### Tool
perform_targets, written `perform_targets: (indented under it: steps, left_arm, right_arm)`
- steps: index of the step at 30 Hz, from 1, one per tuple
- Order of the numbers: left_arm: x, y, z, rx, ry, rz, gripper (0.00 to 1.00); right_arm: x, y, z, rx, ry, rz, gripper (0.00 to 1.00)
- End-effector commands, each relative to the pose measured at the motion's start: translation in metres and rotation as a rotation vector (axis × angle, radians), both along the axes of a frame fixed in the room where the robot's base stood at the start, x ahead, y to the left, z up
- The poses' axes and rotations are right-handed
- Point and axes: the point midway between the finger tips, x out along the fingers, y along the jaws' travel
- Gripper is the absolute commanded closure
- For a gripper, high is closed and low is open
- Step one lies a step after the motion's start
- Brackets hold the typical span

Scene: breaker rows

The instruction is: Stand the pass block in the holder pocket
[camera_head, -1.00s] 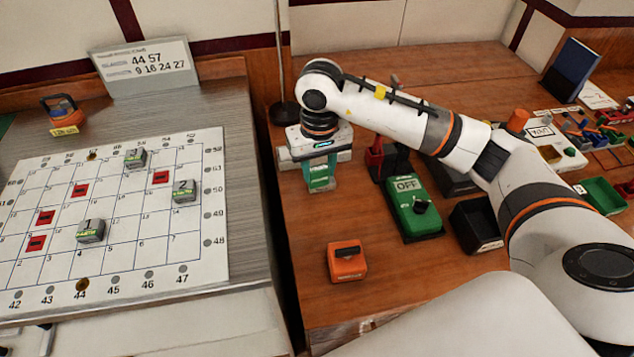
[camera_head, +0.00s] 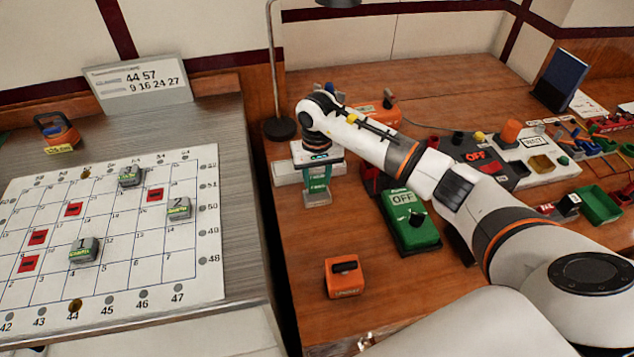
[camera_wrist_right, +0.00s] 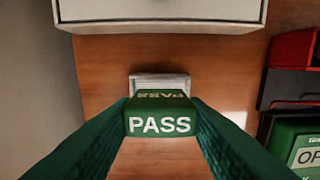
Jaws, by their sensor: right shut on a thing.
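The pass block (camera_wrist_right: 160,118) is green with white PASS lettering, held between the green fingers of my right gripper (camera_wrist_right: 160,125). In the head view the right gripper (camera_head: 317,182) and the block (camera_head: 319,186) are near the table's left side, in front of a white box. The holder (camera_wrist_right: 160,80) is a small pale frame directly beyond the block in the wrist view, and its pale front (camera_head: 318,199) shows under the block in the head view. The block covers much of the pocket, so I cannot tell whether it is inside. My left gripper is not in view.
The white box (camera_wrist_right: 160,10) stands close behind the holder. A green OFF switch box (camera_head: 410,222) is to the right, and an orange block (camera_head: 344,278) lies in front. A lamp base (camera_head: 280,128) is behind. A gap separates the left board table (camera_head: 235,220).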

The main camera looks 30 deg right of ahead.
Motion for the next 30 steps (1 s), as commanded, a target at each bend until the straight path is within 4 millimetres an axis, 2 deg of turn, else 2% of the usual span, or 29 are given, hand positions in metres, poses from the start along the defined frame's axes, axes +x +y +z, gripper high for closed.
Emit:
perform_targets:
  steps: [3, 6, 17, 18, 21, 30]
  left_arm:
    - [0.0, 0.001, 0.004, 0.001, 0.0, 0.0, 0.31]
    - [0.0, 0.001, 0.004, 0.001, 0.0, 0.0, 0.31]
    - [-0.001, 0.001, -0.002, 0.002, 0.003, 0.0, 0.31]
    - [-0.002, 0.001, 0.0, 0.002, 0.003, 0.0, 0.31]
    - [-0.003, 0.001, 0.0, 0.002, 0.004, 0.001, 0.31]
    - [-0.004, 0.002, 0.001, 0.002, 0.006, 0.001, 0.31]
  right_arm:
    - [-0.001, 0.001, -0.018, 0.002, 0.005, -0.001, 0.83]
    - [-0.001, 0.0, -0.027, 0.001, 0.002, 0.0, 0.83]
    - [0.0, 0.0, -0.032, 0.0, 0.0, 0.0, 0.83]
    - [0.0, 0.0, -0.03, 0.0, 0.0, 0.0, 0.54]
    - [0.0, 0.0, -0.03, 0.0, 0.001, 0.0, 0.39]
    - [0.0, 0.0, -0.029, 0.001, 0.001, 0.0, 0.39]
